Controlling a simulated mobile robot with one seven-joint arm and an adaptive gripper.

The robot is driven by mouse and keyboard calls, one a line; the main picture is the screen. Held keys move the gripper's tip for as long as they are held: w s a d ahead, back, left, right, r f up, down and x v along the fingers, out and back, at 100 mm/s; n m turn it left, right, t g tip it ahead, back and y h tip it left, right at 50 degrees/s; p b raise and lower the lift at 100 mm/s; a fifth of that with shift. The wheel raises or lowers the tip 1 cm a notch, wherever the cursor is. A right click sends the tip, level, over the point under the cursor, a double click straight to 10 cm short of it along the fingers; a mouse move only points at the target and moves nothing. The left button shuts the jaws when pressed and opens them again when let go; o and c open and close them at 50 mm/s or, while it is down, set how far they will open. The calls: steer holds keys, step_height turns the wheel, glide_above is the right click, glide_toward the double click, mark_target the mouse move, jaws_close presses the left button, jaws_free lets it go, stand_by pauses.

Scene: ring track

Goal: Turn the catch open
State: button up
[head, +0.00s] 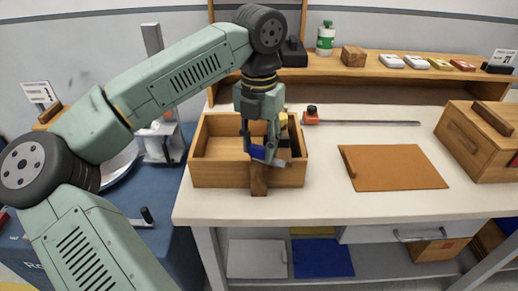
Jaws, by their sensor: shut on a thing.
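A dark brown wooden upright (259,181) stands at the front of an open wooden box (220,173) on the white bench. At its top is a small blue and grey piece, which looks like the catch (258,152). My gripper (265,150) points down over the front of the box, with its fingers shut at this piece. The fingers partly hide the catch, so its exact angle and its pivot cannot be made out. A small yellow part (283,122) shows just behind the fingers.
An orange-brown board with a bar (400,168) lies to the right. Behind it lies a long thin rod with an orange-red end (312,116). A wooden cabinet (478,140) stands at far right. A shelf (400,73) along the back holds a bottle (325,40) and small blocks.

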mark_target(259, 147)
steer(key=m+b, duration=0.1)
steer(key=m, duration=0.5)
steer(key=shift+m+b, duration=0.3)
steer(key=shift+b, duration=0.05)
steer(key=m, duration=0.6)
steer(key=shift+m, duration=0.4)
steer(key=o, duration=1.1)
steer(key=shift+b, duration=0.3)
steer(key=shift+o, duration=0.2)
step_height(259, 147, up, 12)
